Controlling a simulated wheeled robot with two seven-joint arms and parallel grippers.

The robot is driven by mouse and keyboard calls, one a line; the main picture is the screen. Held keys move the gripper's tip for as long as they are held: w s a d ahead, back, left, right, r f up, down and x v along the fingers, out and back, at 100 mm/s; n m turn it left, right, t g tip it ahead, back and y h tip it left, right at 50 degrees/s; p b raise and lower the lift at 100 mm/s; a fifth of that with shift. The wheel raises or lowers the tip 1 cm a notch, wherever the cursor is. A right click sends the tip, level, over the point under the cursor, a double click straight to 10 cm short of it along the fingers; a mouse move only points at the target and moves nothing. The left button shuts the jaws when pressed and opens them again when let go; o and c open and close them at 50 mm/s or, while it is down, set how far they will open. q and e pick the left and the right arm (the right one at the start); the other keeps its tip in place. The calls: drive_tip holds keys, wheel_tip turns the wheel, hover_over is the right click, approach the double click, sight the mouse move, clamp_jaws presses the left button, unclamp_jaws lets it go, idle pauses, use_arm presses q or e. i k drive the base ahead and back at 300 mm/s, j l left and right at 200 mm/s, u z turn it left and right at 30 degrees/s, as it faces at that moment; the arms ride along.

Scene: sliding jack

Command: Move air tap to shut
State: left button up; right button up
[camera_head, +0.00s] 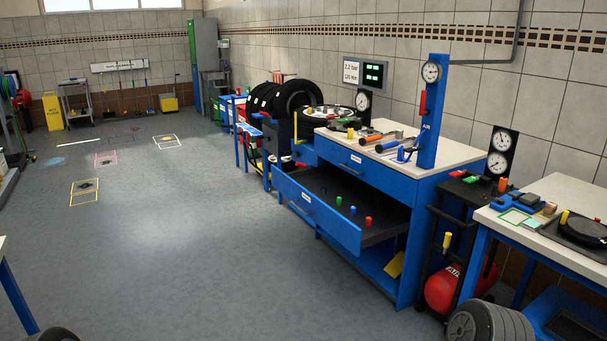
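A blue post (434,120) marked AIR stands upright on the right part of the blue workbench's white top (440,152). A round gauge (431,72) sits near the top of the post. A small upright red part (422,103) is on the post's left side; it looks like the air tap's handle, but it is too small to tell its setting. Neither of my grippers shows in this view.
The workbench's wide drawer (318,212) is pulled out, with small coloured pieces inside. Tools lie on the bench top. A red air tank (446,287) stands between the bench and the right-hand table (570,193).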

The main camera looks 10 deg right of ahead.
sight(422, 112)
drive_tip(key=i+j+z, duration=0.2)
drive_tip(key=i+z, duration=0.2)
drive_tip(key=i+j+z, duration=0.8)
drive_tip(key=i+j, duration=0.15)
drive_tip(key=i, duration=0.35)
drive_tip(key=i+j, duration=0.15)
drive_tip(key=i, duration=0.4)
drive_tip(key=i+j+u, duration=0.1)
drive_tip(key=i, duration=0.4)
drive_tip(key=j, duration=0.1)
